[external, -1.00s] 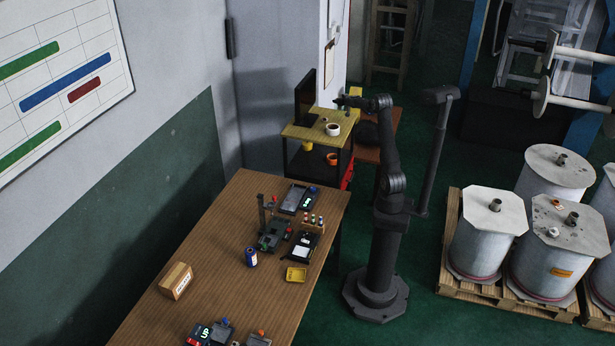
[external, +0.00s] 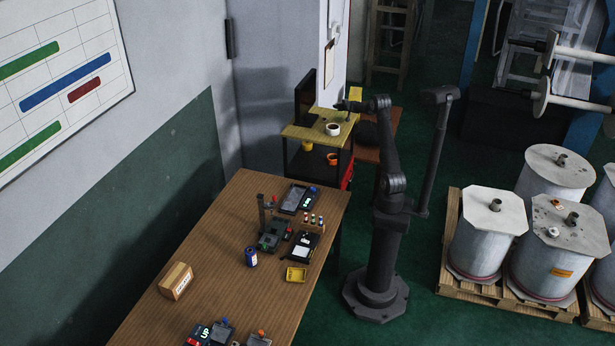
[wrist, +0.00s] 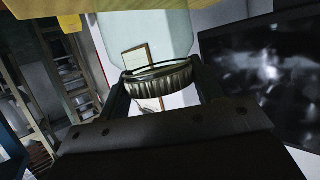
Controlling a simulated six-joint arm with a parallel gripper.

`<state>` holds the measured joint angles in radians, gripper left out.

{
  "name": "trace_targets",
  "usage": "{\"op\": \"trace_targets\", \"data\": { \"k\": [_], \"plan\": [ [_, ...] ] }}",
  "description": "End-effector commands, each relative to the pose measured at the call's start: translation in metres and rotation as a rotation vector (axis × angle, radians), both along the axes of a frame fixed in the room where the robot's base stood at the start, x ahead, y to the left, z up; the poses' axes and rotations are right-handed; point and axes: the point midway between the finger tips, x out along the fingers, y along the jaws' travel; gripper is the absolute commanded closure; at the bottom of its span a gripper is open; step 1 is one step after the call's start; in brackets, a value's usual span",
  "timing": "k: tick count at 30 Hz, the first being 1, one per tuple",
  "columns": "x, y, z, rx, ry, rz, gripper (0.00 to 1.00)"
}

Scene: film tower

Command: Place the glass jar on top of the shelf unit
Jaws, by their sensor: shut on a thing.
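The glass jar (wrist: 145,38) is pale and see-through with a ribbed metal lid (wrist: 160,78), in the wrist view. My gripper (wrist: 158,82) is shut on the jar at its lid, one finger on each side. In the external view my gripper (external: 346,105) is over the back right part of the shelf unit's yellow top (external: 305,132). The jar is too small and faint there to make out, so I cannot tell whether its base touches the top. A yellow surface (wrist: 40,8) shows beside the jar in the wrist view.
A white cup (external: 332,129) with dark contents stands on the shelf top near its front right edge. A dark screen (wrist: 262,80) stands close by. An orange cup (external: 332,158) and yellow cup (external: 307,146) sit on the shelf below. The top's left part is clear.

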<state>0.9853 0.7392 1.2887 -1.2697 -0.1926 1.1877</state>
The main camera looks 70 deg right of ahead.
Motion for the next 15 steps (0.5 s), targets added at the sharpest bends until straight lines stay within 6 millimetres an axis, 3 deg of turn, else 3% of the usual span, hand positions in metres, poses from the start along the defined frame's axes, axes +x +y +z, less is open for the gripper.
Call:
{"op": "trace_targets", "data": {
  "k": [4, 5, 7, 15],
  "plan": [
    [0.0001, -0.0001, -0.0034, 0.001, -0.001, 0.0, 0.84],
    [0.0001, 0.0, -0.0035, 0.0, 0.0, 0.0, 0.34],
    [0.0, 0.0, -0.0034, 0.0, 0.0, 0.0, 0.2],
    [0.0, 0.0, -0.003, 0.0, 0.0, 0.0, 0.18]
  ]
}}
